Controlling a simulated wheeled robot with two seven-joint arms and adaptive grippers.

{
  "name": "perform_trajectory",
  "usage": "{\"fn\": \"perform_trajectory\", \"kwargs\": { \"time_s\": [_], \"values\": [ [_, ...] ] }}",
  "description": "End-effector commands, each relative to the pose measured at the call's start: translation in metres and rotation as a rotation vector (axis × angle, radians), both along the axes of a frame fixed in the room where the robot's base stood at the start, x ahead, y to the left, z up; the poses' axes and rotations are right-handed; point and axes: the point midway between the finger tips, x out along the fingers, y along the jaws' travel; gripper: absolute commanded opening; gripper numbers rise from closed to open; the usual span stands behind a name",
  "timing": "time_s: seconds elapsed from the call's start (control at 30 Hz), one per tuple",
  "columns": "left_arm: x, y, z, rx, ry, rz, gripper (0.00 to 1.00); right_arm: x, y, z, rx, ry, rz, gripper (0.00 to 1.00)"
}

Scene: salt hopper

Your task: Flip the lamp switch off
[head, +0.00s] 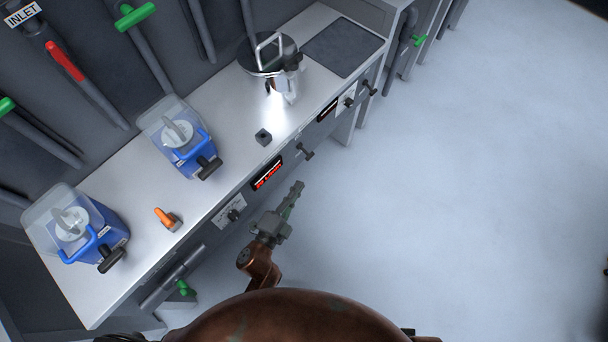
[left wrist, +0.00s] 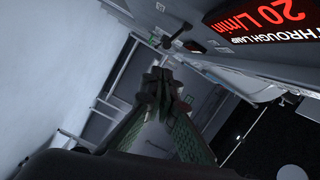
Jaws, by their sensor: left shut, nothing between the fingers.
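I cannot tell for sure which control is the lamp switch. A dark T-shaped control (head: 307,154) sticks out of the counter's front face, right of a red-lit display (head: 267,174). In the left wrist view, a similar dark T-shaped control (left wrist: 181,34) shows beyond the fingers, and the display (left wrist: 262,25) reads "20 L/min" with partly cut-off words "THROUGH LAM". My left gripper (head: 296,189) is shut and empty, in front of the counter face, below that control and apart from it. Its closed green-and-grey fingers (left wrist: 160,77) fill the middle of the wrist view. My right gripper is not in view.
On the counter (head: 215,205) stand two blue units with clear lids (head: 85,235) (head: 185,145), an orange switch-like part (head: 165,217), a small dark block (head: 263,137) and a shiny metal vessel (head: 278,68). More knobs (head: 235,215) line the front. The floor (head: 450,200) at right is clear.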

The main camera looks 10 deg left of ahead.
Motion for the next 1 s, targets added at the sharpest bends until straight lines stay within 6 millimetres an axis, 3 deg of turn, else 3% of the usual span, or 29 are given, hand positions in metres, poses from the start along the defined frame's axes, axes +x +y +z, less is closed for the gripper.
{"fn": "perform_trajectory", "kwargs": {
  "time_s": [0.23,1.0],
  "values": [
    [-0.021,0.008,0.002,0.001,0.000,0.000,0.00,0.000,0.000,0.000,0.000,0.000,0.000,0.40],
    [-0.021,0.004,0.001,0.001,0.000,-0.006,0.00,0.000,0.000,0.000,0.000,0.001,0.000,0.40]
  ]
}}
